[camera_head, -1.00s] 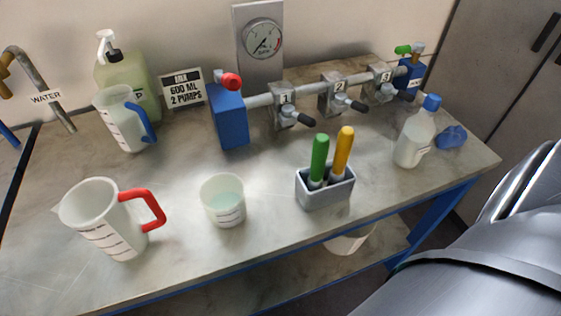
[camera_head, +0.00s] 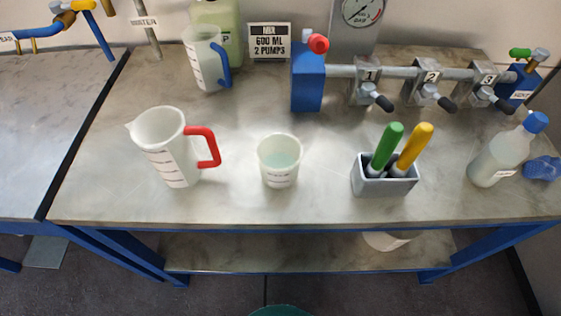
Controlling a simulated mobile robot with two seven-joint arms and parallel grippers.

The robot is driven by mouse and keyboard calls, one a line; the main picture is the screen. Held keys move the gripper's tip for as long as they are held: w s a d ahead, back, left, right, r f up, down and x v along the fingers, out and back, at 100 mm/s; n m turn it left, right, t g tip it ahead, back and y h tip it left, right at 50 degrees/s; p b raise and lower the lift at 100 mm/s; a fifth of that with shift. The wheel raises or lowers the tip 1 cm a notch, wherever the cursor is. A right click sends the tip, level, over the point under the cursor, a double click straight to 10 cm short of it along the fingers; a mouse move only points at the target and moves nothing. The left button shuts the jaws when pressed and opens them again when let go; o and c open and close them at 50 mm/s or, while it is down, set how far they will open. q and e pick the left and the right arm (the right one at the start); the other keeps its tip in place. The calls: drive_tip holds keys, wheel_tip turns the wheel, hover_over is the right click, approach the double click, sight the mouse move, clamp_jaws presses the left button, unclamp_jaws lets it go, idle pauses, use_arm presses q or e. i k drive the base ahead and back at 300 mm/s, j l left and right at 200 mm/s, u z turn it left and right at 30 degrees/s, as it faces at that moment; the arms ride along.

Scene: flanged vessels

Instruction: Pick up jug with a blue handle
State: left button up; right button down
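The jug with a blue handle (camera_head: 203,62) stands upright at the back left of the bench, in front of a pale green pump bottle (camera_head: 222,22). Its blue handle (camera_head: 224,66) is on its right side. A second jug with a red handle (camera_head: 168,146) stands nearer the front edge, its handle also to the right. Neither of my grippers shows in the head view.
A cup of pale liquid (camera_head: 279,159), a grey holder (camera_head: 384,178) with green and yellow handles, and a white bottle with a blue cap (camera_head: 506,152) stand on the bench (camera_head: 320,208). A blue block (camera_head: 308,80) with a valved pipe is right of the blue-handled jug.

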sight(209, 61)
drive_tip(key=j+z, duration=0.3)
drive_tip(key=k+j+z, duration=0.25)
drive_tip(key=j+z, duration=0.3)
